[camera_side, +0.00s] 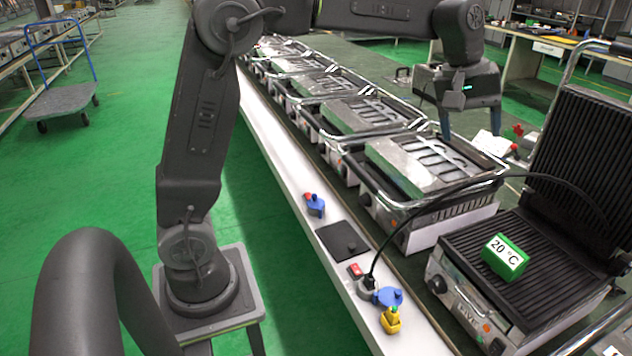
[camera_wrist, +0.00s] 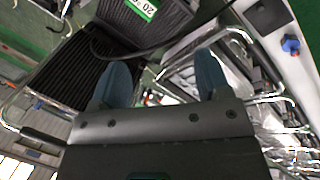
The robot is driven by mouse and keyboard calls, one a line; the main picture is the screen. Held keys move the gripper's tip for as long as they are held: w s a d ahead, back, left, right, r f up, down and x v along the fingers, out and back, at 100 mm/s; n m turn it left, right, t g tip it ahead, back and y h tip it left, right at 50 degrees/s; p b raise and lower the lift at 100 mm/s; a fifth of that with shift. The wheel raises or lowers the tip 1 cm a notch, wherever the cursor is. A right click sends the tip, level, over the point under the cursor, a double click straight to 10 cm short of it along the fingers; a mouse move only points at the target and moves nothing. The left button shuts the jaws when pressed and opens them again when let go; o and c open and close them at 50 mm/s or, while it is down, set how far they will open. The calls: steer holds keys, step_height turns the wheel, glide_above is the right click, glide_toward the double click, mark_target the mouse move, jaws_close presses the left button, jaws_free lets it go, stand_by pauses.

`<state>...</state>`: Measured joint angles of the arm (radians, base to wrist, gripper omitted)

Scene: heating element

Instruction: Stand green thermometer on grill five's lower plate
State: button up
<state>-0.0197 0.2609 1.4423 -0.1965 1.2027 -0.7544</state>
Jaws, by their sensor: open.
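The green thermometer (camera_side: 505,257), a small block with a white "20 °C" label, rests on the ribbed dark lower plate (camera_side: 465,246) of the nearest grill, whose lid stands open. In the wrist view the thermometer (camera_wrist: 143,8) is at the top edge, partly cut off, on the grill plate (camera_wrist: 125,22). My gripper (camera_side: 464,122) is up and behind the grills, away from the thermometer. In the wrist view its two blue fingers (camera_wrist: 161,75) are wide apart with nothing between them. I cannot read a number on the grill.
The open ribbed lid (camera_side: 583,150) rises at the right. A row of closed grills with wire handles (camera_side: 400,150) runs along the bench. A black cable (camera_side: 450,192) arcs over to the grill. Blue and yellow plugs (camera_side: 390,318) sit on the white front ledge.

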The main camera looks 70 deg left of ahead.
steer(key=s+f+m+t, duration=0.1)
steer(key=s+f+m, duration=0.1)
steer(key=s, duration=0.7)
steer(key=s+a+f+m+t+y, duration=0.1)
steer(key=s+m, duration=0.3)
steer(key=s, duration=0.5)
steer(key=s+a+f+m+y, duration=0.1)
steer(key=s+f+m, duration=0.2)
steer(key=s, duration=0.6)
steer(key=shift+t, duration=0.4)
